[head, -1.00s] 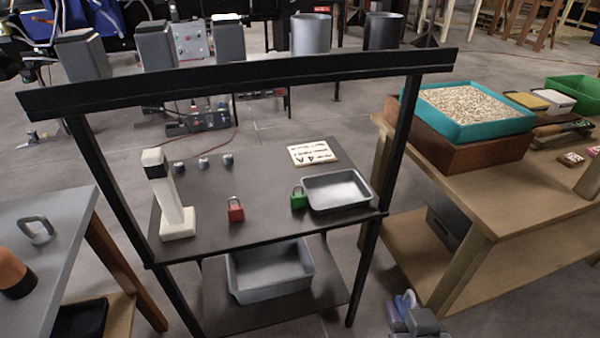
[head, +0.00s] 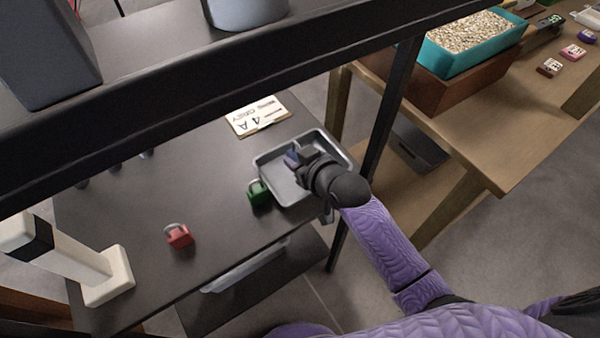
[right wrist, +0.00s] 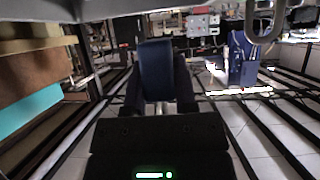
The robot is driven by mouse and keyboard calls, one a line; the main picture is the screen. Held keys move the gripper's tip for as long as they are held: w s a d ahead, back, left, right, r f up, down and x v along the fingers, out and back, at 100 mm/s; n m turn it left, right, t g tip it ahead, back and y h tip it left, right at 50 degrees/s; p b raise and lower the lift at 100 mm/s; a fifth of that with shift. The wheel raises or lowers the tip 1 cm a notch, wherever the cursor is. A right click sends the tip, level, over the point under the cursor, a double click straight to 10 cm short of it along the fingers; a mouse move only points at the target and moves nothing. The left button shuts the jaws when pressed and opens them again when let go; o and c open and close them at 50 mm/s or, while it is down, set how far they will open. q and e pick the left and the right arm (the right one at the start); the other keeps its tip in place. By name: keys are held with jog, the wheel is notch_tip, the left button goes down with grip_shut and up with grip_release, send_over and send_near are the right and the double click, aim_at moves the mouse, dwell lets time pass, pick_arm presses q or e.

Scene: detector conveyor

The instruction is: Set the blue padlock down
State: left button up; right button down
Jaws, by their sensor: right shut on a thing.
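The blue padlock (head: 291,158) is held in my right gripper (head: 300,156) over the grey metal tray (head: 284,188). The gripper and wrist hide most of it, and I cannot tell if it touches the tray floor. In the right wrist view the blue padlock (right wrist: 157,70) is upright between the two dark fingers (right wrist: 158,92). A green padlock (head: 259,193) stands just left of the tray. A red padlock (head: 179,236) stands further left on the dark table. My left gripper is not in view.
A black crossbar (head: 200,115) spans above the table, and a black post (head: 392,105) stands right of the tray. A white sign (head: 258,116) lies behind the tray. The dark tabletop (head: 190,180) between is clear.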

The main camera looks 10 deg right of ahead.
jog(key=f+b, duration=0.1)
jog(key=f, duration=0.2)
jog(key=f+b, duration=0.1)
jog(key=f, duration=0.2)
jog(key=shift+s+f+b, duration=0.2)
jog(key=shift+f+b, duration=0.05)
jog(key=shift+b, duration=0.1)
jog(key=shift+r, duration=0.15)
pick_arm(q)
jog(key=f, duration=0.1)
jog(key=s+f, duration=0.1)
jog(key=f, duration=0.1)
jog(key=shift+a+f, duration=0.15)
pick_arm(e)
jog(key=shift+c, duration=2)
grip_release()
